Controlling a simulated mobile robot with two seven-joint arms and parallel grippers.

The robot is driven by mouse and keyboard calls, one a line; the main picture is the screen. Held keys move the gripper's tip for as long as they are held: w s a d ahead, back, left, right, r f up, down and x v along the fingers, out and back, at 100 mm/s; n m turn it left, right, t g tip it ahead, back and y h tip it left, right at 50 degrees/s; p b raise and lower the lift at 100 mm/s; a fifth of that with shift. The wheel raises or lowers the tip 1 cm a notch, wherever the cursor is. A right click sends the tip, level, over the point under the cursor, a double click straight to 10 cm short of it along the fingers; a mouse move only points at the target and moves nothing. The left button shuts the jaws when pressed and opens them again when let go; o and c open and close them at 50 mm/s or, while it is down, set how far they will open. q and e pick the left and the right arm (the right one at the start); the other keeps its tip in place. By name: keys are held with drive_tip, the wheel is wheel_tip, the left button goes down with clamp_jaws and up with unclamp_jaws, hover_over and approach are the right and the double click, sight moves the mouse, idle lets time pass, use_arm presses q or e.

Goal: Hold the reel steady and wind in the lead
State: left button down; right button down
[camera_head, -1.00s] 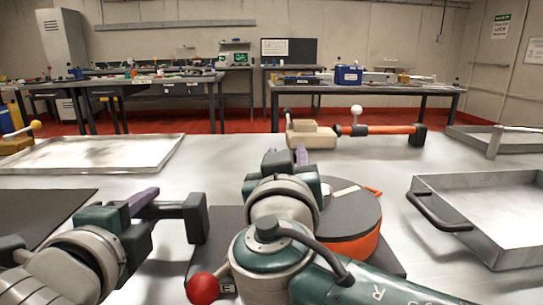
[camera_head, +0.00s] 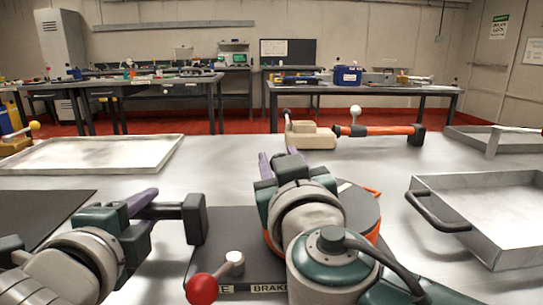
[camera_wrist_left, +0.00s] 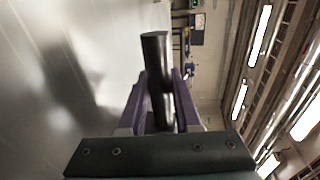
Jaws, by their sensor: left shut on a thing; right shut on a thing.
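The reel (camera_head: 362,210) is an orange drum with a dark grey top, on a dark base plate (camera_head: 215,243) marked with a partly hidden BRAKE label. My left gripper (camera_head: 148,200) is shut on a black handle (camera_head: 195,218) at the left side of the base. The black bar of this handle (camera_wrist_left: 157,80) stands between the purple fingers in the left wrist view. My right gripper (camera_head: 268,165) is over the reel's far left side, its fingers pointing away. It is shut on a part of the reel that its own wrist hides. The lead cannot be made out.
A red-knobbed lever (camera_head: 203,289) stands at the base's front left. A tan and orange tool (camera_head: 312,135) lies behind the reel. A metal tray (camera_head: 480,205) with a black handle is at right, a flat tray (camera_head: 90,153) at left.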

drive_tip(key=shift+s+a+f+n+y, duration=0.1)
drive_tip(key=shift+s+n+y, duration=0.1)
drive_tip(key=shift+y, duration=0.15)
drive_tip(key=shift+s+a+f+n+y, duration=0.1)
drive_tip(key=shift+n+y, duration=0.1)
drive_tip(key=shift+y, duration=0.15)
drive_tip(key=c, duration=0.5)
unclamp_jaws()
drive_tip(key=shift+w+r, duration=0.1)
drive_tip(key=shift+d, duration=0.1)
drive_tip(key=s+d, duration=0.1)
drive_tip(key=s, duration=1)
drive_tip(key=shift+s+d, duration=0.25)
drive_tip(key=shift+s, duration=0.15)
